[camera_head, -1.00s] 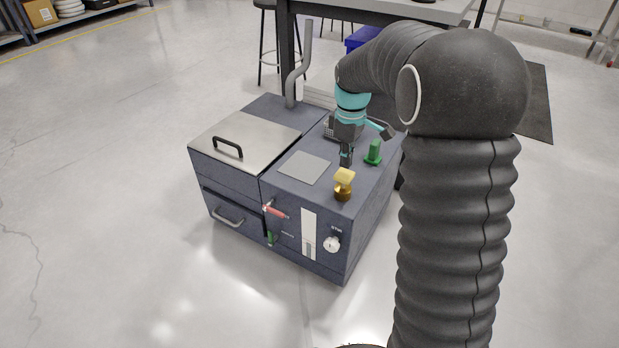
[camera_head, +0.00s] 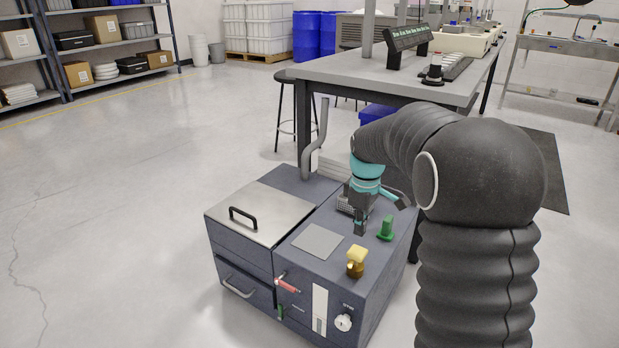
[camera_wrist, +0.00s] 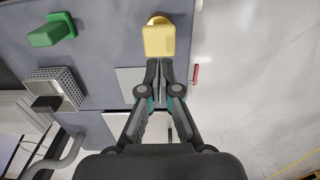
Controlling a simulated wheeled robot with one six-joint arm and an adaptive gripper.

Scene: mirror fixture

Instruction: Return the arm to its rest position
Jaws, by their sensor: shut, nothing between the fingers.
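My gripper (camera_head: 360,222) is shut and empty. It hangs above the top of a dark blue-grey machine (camera_head: 250,262), between a green knob (camera_head: 386,229) and a grey square plate (camera_head: 317,241). A yellow knob on a brass base (camera_head: 356,261) stands in front of it. In the wrist view my closed fingertips (camera_wrist: 160,66) point at the yellow knob (camera_wrist: 159,40), and the green knob (camera_wrist: 50,32) is at upper left. I cannot tell how high the fingertips are above the machine.
The machine has a steel lid with a black handle (camera_head: 243,217), a red lever (camera_head: 287,285) and a dial (camera_head: 343,322) on its front. A bent grey pipe (camera_head: 316,150) rises behind it. A workbench (camera_head: 390,72) and stool (camera_head: 293,112) stand behind. Floor at left is clear.

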